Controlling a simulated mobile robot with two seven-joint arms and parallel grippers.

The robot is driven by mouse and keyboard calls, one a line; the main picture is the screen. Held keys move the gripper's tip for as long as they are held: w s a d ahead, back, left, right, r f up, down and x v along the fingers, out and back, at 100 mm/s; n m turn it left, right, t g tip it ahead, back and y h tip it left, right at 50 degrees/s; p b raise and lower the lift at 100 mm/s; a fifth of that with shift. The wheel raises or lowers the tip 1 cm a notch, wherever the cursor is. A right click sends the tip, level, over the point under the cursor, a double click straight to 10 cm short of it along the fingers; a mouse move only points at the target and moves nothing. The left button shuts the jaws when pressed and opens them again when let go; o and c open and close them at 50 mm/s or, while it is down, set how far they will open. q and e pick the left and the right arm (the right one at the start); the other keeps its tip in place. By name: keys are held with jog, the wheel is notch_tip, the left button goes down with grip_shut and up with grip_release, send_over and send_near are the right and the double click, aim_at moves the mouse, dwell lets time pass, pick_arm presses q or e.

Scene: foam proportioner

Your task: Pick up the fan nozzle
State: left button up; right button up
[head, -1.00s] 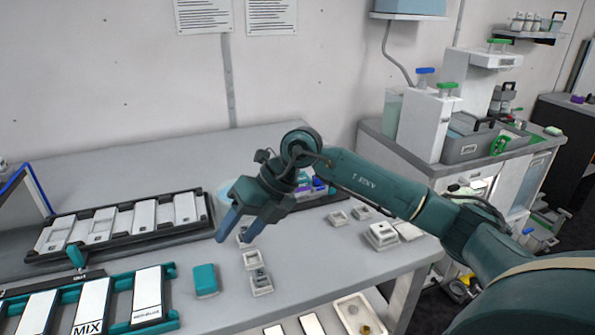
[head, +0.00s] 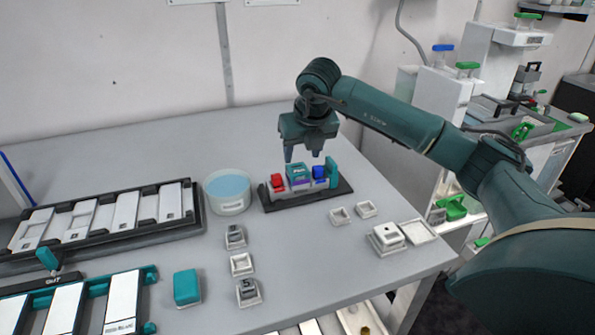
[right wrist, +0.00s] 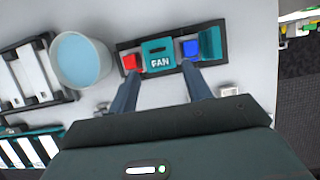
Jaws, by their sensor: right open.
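The fan nozzle is a teal block (head: 297,173) in the middle of a dark rack (head: 335,194) on the table. In the right wrist view the teal block (right wrist: 159,54) shows the word FAN, between a red piece (right wrist: 130,62) and a blue piece (right wrist: 190,48). My right gripper (head: 306,158) is open and empty above the rack, its fingers pointing down. In the right wrist view the fingertips (right wrist: 158,75) lie apart, left and right of the FAN block, near the rack's front edge. My left gripper is not in view.
A bowl of blue liquid (head: 228,192) stands just left of the rack. A black tray with white panels (head: 100,222) lies further left. A teal block (head: 186,287) and several small white holders (head: 241,264) are in front. Bare table lies behind the rack.

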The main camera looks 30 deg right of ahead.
aim_at(298, 169)
jog(key=p+x, duration=0.1)
jog(key=x, duration=0.5)
jog(key=shift+w+f, duration=0.2)
jog(key=shift+f, duration=0.05)
jog(key=c, duration=0.6)
